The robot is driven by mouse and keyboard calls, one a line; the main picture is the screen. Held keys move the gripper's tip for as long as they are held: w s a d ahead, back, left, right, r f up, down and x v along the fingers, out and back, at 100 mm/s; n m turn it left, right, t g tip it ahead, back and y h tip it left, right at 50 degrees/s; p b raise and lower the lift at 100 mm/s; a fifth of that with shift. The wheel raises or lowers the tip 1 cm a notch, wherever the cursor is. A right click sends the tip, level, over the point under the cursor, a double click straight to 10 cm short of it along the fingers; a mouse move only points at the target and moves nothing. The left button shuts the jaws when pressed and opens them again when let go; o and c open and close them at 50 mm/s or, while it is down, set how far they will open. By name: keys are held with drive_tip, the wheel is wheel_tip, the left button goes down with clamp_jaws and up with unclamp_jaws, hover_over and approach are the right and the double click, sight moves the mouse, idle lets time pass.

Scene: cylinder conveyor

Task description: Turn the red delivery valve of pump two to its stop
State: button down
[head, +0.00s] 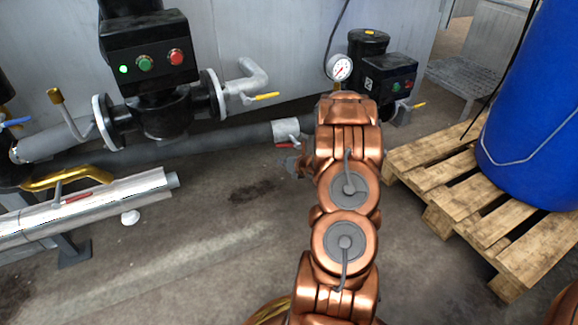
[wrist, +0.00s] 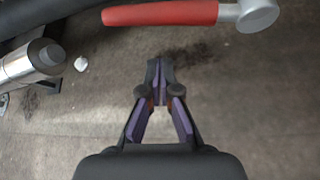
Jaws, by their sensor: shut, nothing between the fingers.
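A red lever handle (wrist: 160,13) with a silver end cap (wrist: 258,15) crosses the top of the wrist view. A small red handle (head: 287,146) shows in the head view at the end of the grey pipe, left of my arm. My gripper (wrist: 160,68) is shut and empty, with its fingertips below the red lever in the picture and apart from it. In the head view my gripper (head: 293,166) is partly hidden by my arm, just below the small red handle.
A large pump (head: 148,60) with a lit green lamp stands at back left. A smaller pump (head: 388,75) stands behind my arm, beside a pressure gauge (head: 341,68). A wooden pallet (head: 440,160) with a blue drum (head: 535,110) is at right.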

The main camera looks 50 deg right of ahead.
sight(289, 146)
drive_tip(key=shift+d+r, duration=0.25)
drive_tip(key=shift+r, duration=0.35)
drive_tip(key=shift+d+r, duration=0.25)
drive_tip(key=shift+r, duration=0.35)
drive_tip(key=shift+d+r, duration=0.25)
drive_tip(key=shift+r, duration=0.35)
drive_tip(key=shift+r, duration=0.1)
drive_tip(key=shift+r+y+p, duration=0.1)
drive_tip(key=shift+y+p, duration=0.2)
drive_tip(key=shift+p, duration=0.05)
drive_tip(key=shift+m, duration=0.3)
